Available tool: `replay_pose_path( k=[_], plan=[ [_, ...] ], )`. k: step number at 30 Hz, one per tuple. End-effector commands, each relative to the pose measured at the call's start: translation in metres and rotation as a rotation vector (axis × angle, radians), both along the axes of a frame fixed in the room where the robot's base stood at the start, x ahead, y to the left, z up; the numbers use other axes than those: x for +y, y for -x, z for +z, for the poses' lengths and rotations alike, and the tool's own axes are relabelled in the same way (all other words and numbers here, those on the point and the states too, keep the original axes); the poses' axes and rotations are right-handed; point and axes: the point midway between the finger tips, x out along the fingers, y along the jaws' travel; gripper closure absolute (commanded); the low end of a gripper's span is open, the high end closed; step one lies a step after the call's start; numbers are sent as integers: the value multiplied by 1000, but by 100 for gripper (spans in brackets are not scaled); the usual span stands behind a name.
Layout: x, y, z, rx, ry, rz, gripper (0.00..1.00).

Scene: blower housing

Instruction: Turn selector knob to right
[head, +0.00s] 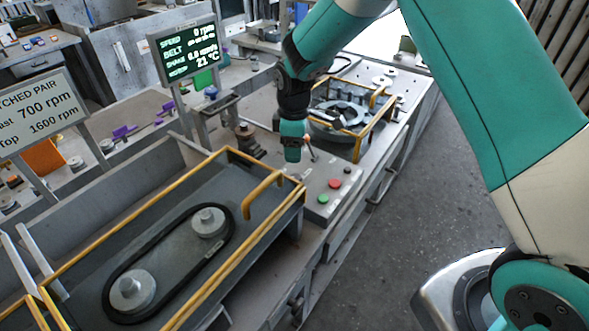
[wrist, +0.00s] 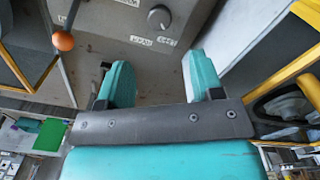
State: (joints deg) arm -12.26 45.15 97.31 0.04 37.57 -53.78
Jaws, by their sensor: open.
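The selector knob (wrist: 159,17) is a grey round dial on a grey control panel (wrist: 118,30), near the top of the wrist view. Small labels sit beside it, too small to read surely. My gripper (wrist: 155,75) is open, with its two teal fingers apart and nothing between them. The knob lies beyond the fingertips, roughly in line with the gap, and is not touched. In the head view my gripper (head: 293,150) hangs over the left part of the control box (head: 325,180); the knob is not visible there, apparently hidden behind it.
An orange-tipped lever (wrist: 62,41) stands left of the knob. Red (head: 335,183) and green (head: 323,198) buttons sit on the box. Yellow-framed guards surround the belt drive (head: 170,262) in front and the machine behind. A display (head: 187,50) reads 0 rpm.

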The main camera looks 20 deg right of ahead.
Motion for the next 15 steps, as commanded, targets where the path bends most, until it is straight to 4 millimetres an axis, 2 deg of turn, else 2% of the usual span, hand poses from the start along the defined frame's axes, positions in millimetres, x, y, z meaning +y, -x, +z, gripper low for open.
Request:
replay_pose_path(
  k=[3,9,15],
  plan=[
    [0,1,-26,6,1,0,40],
    [0,1,-66,4,1,0,40],
    [0,0,-89,1,0,0,40]
  ],
)
